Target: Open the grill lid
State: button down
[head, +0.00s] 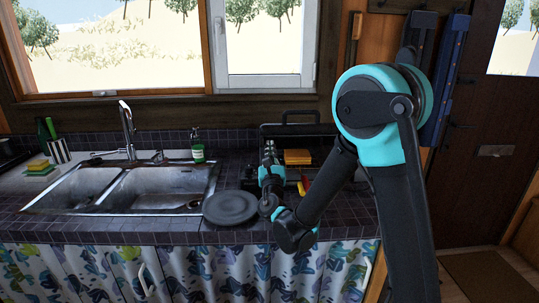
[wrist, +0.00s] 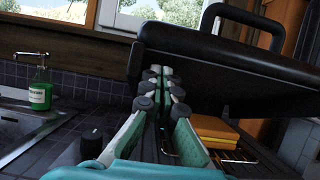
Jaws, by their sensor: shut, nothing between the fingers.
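The black grill stands on the dark tiled counter below the window. Its lid (head: 290,130) is raised and stands tilted at the back, with its handle (head: 300,113) on top. In the wrist view, the lid (wrist: 230,62) slopes above the grate (wrist: 235,157), and its handle (wrist: 243,15) is upper right. My gripper (head: 269,148) is at the left part of the grill, in front of the lid. In the wrist view, my gripper (wrist: 161,74) is shut and empty, its fingertips close to the lid's underside; I cannot tell if they touch.
Orange-brown slabs (head: 298,157) lie inside the grill. A dark round plate (head: 230,207) is on the counter in front of it, left of my gripper. Left are a green soap bottle (head: 197,148) and a double sink (head: 150,187). The window is behind.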

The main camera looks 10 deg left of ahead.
jog(key=shift+w+r, duration=0.2)
jog(key=shift+r, duration=0.3)
jog(key=w+r+g, duration=0.2)
jog(key=r, duration=0.2)
jog(key=w+a+r+g+h, duration=0.1)
jog(key=w+r+g, duration=0.1)
jog(key=r, duration=0.2)
jog(key=w+a+r+g, duration=0.1)
jog(key=w+r+g, duration=0.1)
jog(key=r, duration=0.2)
jog(key=shift+w+r+h, duration=0.2)
jog(key=shift+w+h, duration=0.2)
jog(key=w+a+r+g, duration=0.1)
jog(key=w+a+r, duration=0.2)
jog(key=w+r, duration=0.3)
jog(key=shift+w+g, duration=0.3)
jog(key=shift+w, duration=2.25)
jog(key=shift+s, duration=0.15)
